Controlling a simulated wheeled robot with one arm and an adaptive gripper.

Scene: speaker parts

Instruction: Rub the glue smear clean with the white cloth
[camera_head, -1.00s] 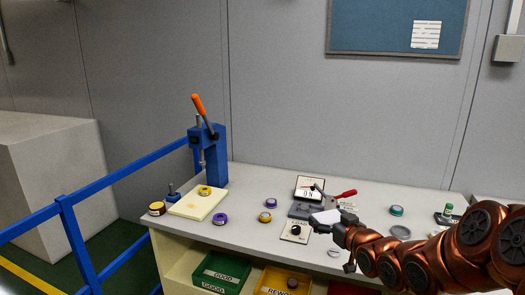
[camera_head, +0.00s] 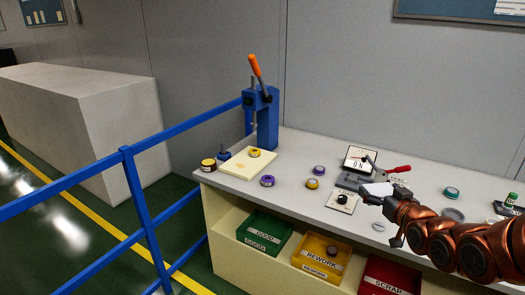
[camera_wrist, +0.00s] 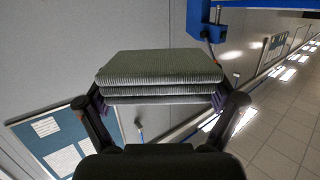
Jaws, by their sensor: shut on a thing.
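My gripper (camera_wrist: 160,115) is shut on the white cloth (camera_wrist: 160,68), a folded, ribbed stack that looks grey in the wrist view. In the head view the white cloth (camera_head: 377,189) shows at the tip of my arm, over the bench near the dial boxes. A cream board (camera_head: 236,170) lies at the bench's left end, in front of the blue press, with a yellow-ringed part (camera_head: 254,152) on it. A faint yellowish mark (camera_head: 240,166) shows on the board; I cannot tell whether it is the glue smear. The cloth is well to the right of the board.
The blue lever press (camera_head: 267,118) stands behind the board. A purple ring part (camera_head: 267,181) and other small parts lie between board and gripper. A meter box (camera_head: 359,158) and red-handled tool (camera_head: 399,169) are close to my gripper. A blue rail (camera_head: 135,185) runs left of the bench.

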